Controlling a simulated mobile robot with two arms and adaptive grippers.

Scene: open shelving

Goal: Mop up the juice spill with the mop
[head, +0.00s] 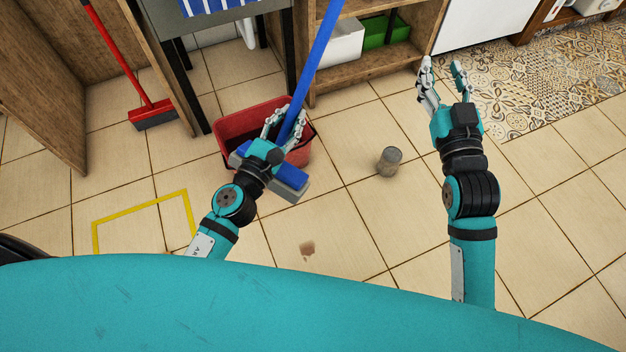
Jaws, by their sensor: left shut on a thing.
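The mop has a long blue handle (318,55) and a blue and grey flat head (290,183). My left gripper (284,124) is shut on the mop's handle low down, above the head. The mop head shows in front of the red bucket (235,122); whether it touches the bucket or the floor I cannot tell. The juice spill (307,249) is a small brown patch on the tiles, below and to the right of the mop head, apart from it. My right gripper (442,68) is open and empty over the floor at the right.
A grey cup-like can (389,161) stands on the floor between my arms. A red broom (152,112) leans by the shelving at the left. A yellow square outline (143,204) marks the floor. Wooden shelving (375,66) holds a green crate (388,31). Tiles at lower right are clear.

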